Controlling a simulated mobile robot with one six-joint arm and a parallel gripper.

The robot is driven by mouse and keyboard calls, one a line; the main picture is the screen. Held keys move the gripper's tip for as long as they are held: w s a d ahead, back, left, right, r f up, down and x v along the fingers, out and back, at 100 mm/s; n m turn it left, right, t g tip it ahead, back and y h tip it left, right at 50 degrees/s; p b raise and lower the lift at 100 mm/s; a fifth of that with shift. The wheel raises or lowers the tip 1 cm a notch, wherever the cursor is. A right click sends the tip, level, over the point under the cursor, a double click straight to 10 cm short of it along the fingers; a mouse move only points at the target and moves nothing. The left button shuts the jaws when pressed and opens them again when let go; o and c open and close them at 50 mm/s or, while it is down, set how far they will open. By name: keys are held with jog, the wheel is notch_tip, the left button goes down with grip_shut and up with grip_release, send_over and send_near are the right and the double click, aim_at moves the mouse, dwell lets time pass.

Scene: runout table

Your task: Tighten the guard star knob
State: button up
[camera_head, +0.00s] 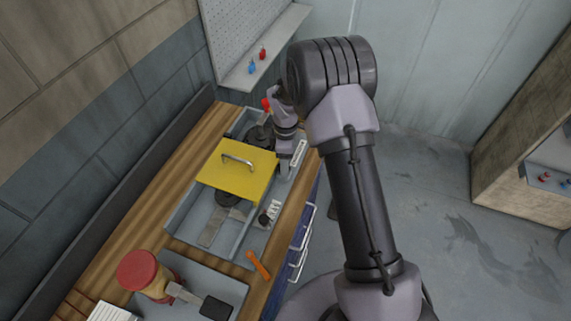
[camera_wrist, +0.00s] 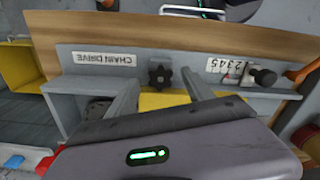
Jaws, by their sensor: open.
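The black star knob (camera_wrist: 160,74) sits on the grey front panel, right of the CHAIN DRIVE label (camera_wrist: 103,58) in the wrist view. My gripper (camera_wrist: 162,84) is open and empty, with one finger to each side of the knob's line. The fingertips look just short of the knob, and I see no contact. The yellow guard (camera_wrist: 165,101) shows between the fingers. In the head view the yellow guard (camera_head: 222,182), with a metal handle, lies over the grey housing, and my gripper (camera_head: 286,172) is at its right edge. The knob is not discernible there.
A pegboard shelf (camera_head: 275,45) stands beyond.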

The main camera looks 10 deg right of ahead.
jog(key=shift+f, duration=0.85)
grip_shut()
jog(key=shift+m, duration=0.3)
jog(key=m+b, duration=0.1)
jog(key=m, duration=0.1)
jog(key=shift+m+b, duration=0.3)
jog(key=shift+b, duration=0.05)
jog(key=shift+s+a+m+b, duration=0.1)
jog(key=shift+m+b, duration=0.65)
jog(key=shift+m, duration=1.45)
